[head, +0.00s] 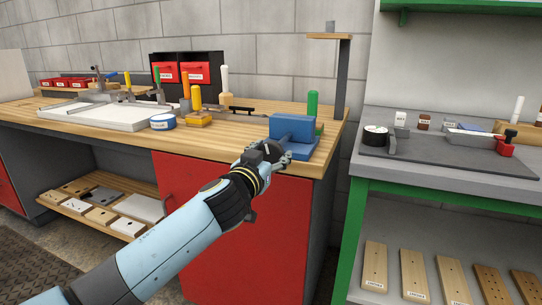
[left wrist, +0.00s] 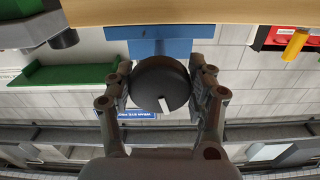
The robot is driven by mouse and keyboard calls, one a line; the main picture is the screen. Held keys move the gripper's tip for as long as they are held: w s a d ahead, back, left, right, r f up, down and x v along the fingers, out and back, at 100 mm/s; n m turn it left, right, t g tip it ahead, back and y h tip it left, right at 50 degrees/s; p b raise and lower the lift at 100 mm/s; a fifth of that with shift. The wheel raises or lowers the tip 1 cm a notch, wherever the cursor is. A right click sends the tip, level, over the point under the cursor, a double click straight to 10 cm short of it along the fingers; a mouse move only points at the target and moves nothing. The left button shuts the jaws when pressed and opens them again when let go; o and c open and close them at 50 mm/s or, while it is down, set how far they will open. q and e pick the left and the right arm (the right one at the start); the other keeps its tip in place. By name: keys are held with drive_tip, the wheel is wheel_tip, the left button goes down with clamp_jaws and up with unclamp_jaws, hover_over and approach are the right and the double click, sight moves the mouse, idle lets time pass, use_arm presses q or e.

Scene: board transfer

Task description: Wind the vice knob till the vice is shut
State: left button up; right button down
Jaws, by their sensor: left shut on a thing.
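The blue vice (head: 292,128) sits at the right front corner of the wooden workbench. In the left wrist view its blue body (left wrist: 165,47) shows behind the knob. The vice knob (left wrist: 160,88) is a dark round disc with a short white mark at its lower middle. My left gripper (head: 276,156) is at the front of the vice. In the left wrist view its two fingers (left wrist: 161,78) close on the knob from both sides. The gripper covers the knob in the head view. I cannot tell how wide the vice jaws stand apart. My right gripper is not in view.
The wooden bench top (head: 110,127) holds a white tray (head: 100,118), a blue tape roll (head: 163,122) and several upright coloured handles left of the vice. A green handle (head: 312,104) stands right behind the vice. A grey bench (head: 450,175) with green legs stands at right.

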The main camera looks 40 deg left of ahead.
use_arm(q)
drive_tip(key=m, duration=0.3)
drive_tip(key=o, duration=1.1)
drive_tip(key=shift+o, duration=0.2)
drive_tip(key=shift+s, duration=0.1)
drive_tip(key=v, duration=1.2)
drive_tip(key=shift+f, duration=0.15)
